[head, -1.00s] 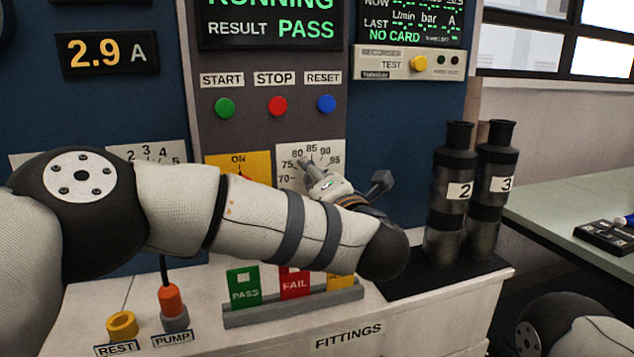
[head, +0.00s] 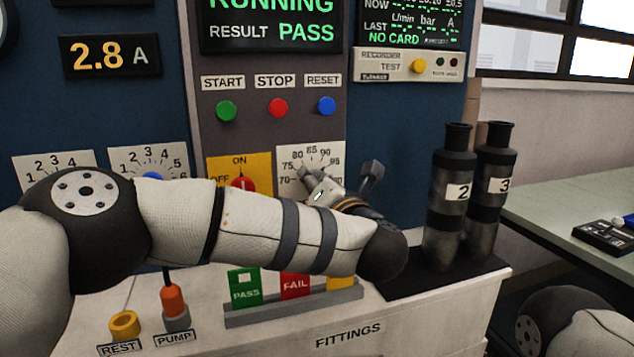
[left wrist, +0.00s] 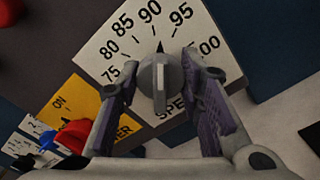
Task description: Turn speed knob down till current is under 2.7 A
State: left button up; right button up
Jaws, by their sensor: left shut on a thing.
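The current display (head: 110,56) reads 2.8 A in the head view. The speed dial card (head: 327,156) has numbers from 70 up past 95. In the left wrist view the grey speed knob (left wrist: 159,86) has its black pointer up, close to 90. My left gripper (head: 310,179) reaches the dial from below right in the head view. In the left wrist view its fingers stand on both sides of the knob, shut on it. The knob is mostly hidden behind the gripper in the head view. My right gripper is out of view.
The red power switch (head: 243,185) on its yellow plate is just left of the dial. START, STOP (head: 278,107) and RESET buttons sit above. Two dark cylinders (head: 451,195) marked 2 and 3 stand to the right. PASS and FAIL cards (head: 295,285) are below my left arm.

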pick_arm(q)
jog(key=shift+n, duration=0.7)
jog(key=o, duration=1.2)
jog(key=shift+c, duration=0.2)
jog(key=v, duration=1.2)
